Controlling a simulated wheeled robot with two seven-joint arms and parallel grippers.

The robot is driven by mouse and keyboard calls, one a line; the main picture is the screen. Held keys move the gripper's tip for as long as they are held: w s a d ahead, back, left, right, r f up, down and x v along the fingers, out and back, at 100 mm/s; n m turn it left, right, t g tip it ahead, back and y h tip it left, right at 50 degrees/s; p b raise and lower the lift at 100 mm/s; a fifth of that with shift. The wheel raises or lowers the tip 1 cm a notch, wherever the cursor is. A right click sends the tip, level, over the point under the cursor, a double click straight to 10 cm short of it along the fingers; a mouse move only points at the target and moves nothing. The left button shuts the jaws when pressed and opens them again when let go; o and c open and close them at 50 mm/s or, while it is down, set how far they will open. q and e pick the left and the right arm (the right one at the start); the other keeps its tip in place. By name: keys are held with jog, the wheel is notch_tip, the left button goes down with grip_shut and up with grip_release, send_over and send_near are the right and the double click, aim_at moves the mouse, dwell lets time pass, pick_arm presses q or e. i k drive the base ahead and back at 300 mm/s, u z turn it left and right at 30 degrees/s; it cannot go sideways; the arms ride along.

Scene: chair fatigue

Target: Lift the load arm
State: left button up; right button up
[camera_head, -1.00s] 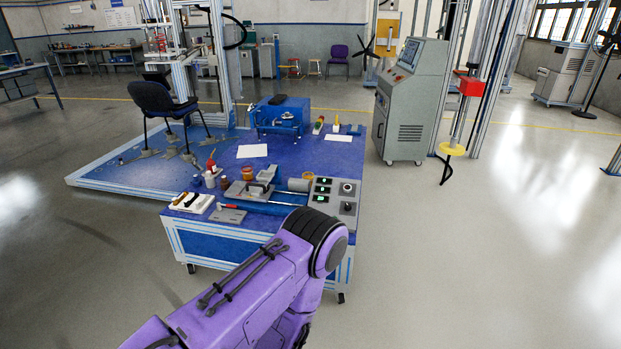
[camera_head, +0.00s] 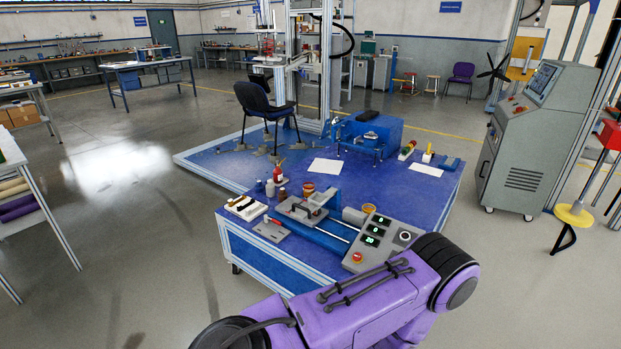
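A black chair (camera_head: 266,102) stands on a blue platform (camera_head: 215,160) beside a tall aluminium frame (camera_head: 328,85). Machine parts hang in the frame above and behind the chair. I cannot tell for sure which part is the load arm. At the right edge, a red block (camera_head: 609,135) sits on a rod above a yellow disc (camera_head: 574,215). A purple arm link of mine crosses the bottom of the picture, in front of the work table. Neither of my grippers shows.
A blue-topped work table (camera_head: 432,192) stands close in front, with a control box (camera_head: 382,247), a blue machine (camera_head: 366,133) and small tools on it. A grey cabinet (camera_head: 535,140) stands to its right. The floor at left (camera_head: 130,210) is mostly clear.

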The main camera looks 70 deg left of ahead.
aim_at(317, 200)
jog(key=u, duration=0.5)
jog(key=i, duration=0.85)
jog(key=u, duration=0.8)
